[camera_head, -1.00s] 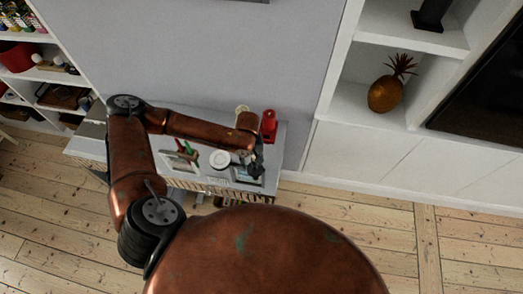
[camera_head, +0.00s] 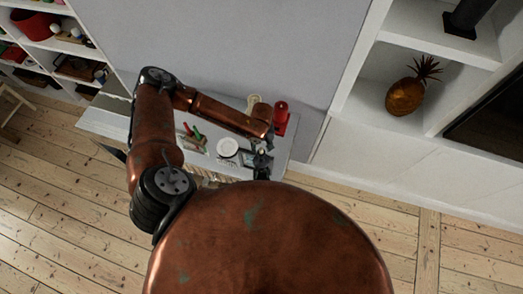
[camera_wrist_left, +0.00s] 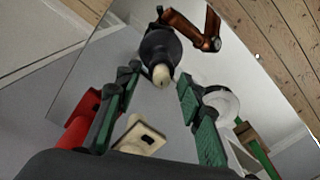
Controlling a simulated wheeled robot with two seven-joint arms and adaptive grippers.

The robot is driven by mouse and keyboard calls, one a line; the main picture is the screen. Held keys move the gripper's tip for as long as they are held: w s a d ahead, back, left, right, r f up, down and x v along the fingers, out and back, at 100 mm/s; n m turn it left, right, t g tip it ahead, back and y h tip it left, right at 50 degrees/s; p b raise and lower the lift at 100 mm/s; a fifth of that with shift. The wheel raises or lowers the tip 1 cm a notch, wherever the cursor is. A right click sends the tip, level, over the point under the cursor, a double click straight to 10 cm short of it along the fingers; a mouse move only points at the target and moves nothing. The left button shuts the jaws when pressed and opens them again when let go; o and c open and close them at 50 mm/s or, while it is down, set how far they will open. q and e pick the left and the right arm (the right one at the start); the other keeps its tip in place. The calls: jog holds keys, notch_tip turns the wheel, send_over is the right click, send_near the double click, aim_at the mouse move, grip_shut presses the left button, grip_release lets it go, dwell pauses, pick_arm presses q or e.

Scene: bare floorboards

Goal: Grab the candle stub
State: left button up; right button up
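A small cream piece that looks like the candle stub (camera_wrist_left: 162,76) shows in the left wrist view, ahead of and between the green-padded fingers. A dark shape lies behind it, perhaps my gripper's reflection. My left gripper (camera_wrist_left: 157,112) is open, with a wide gap between its fingers, and nothing is held. In the head view the left gripper (camera_head: 262,165) is over the right end of the white shelf top (camera_head: 112,124); I cannot make out the stub there. My right gripper is not in view.
Near the gripper are a red object (camera_head: 281,117), a cream board-like piece with a hole (camera_wrist_left: 140,136), a white round dish (camera_head: 228,147) and green-handled items (camera_head: 195,132). The wall (camera_head: 240,45) stands close behind. A pineapple ornament (camera_head: 405,96) sits in shelving at right.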

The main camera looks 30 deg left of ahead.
pick_arm(q)
jog(key=shift+s+f, duration=0.15)
jog(key=shift+f, duration=0.15)
jog(key=c, duration=0.9)
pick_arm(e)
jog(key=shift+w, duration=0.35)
